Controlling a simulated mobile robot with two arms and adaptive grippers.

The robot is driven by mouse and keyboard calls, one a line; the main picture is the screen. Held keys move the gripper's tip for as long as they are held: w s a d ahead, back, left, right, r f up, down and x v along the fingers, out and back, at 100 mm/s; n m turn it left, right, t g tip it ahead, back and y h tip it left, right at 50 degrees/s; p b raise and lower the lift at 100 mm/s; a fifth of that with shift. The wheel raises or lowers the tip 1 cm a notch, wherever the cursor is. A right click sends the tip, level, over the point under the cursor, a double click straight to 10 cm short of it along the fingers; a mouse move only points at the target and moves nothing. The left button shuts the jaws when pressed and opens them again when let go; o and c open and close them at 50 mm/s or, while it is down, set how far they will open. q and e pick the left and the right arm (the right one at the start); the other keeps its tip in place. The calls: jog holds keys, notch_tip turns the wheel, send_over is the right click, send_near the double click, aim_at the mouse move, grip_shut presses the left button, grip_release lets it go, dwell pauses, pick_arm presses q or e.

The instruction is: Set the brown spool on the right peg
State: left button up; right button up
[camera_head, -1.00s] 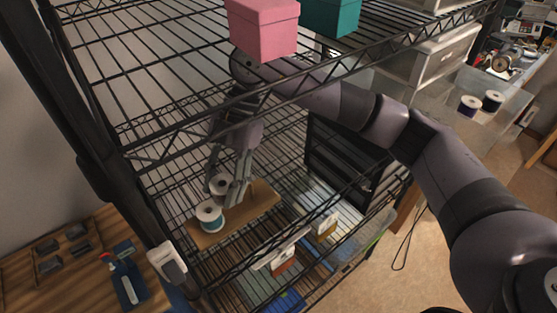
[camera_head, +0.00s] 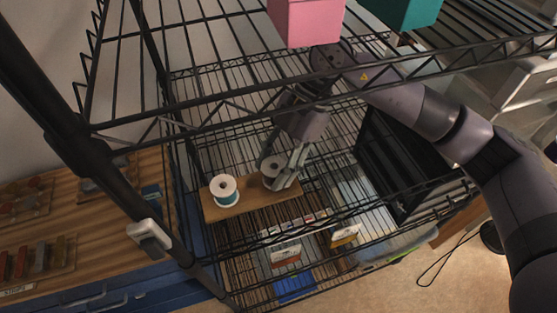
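My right gripper (camera_head: 277,171) reaches down between the shelf levels. Its fingers are shut around the brown spool (camera_head: 271,167), which has a pale flange with a dark hole and is partly hidden by the fingers. The spool is over the right part of a wooden peg board (camera_head: 248,204). I cannot tell whether it touches the board. The right peg is hidden behind the gripper and spool. My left gripper is not in view.
The black wire rack's upper shelf (camera_head: 220,85) is close above my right arm and carries a pink box (camera_head: 308,22) and a teal box (camera_head: 408,12). A black crate (camera_head: 398,165) stands right of the board. A rack post (camera_head: 75,140) is at left.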

aim_at(274, 170)
jog(key=shift+o, duration=0.7)
jog(key=shift+s+a+r, duration=0.15)
jog(key=shift+s+a, duration=0.1)
jog(key=shift+o, duration=0.6)
jog(key=shift+s+a, duration=0.1)
jog(key=shift+s, duration=0.05)
jog(key=shift+o, duration=0.7)
jog(key=shift+w+d, duration=0.35)
jog(key=shift+r+b, duration=0.2)
jog(key=shift+b, duration=0.1)
jog(key=b+v, duration=0.1)
jog(key=v, duration=0.1)
jog(key=b+v, duration=0.2)
jog(key=shift+w+d, duration=0.3)
pick_arm(q)
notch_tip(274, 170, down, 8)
jog(key=b, duration=0.4)
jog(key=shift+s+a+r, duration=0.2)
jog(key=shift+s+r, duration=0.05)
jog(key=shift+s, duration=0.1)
pick_arm(e)
jog(key=w+d, duration=0.7)
jog(key=d, duration=0.1)
jog(key=shift+d+r, duration=0.2)
jog(key=shift+d, duration=0.2)
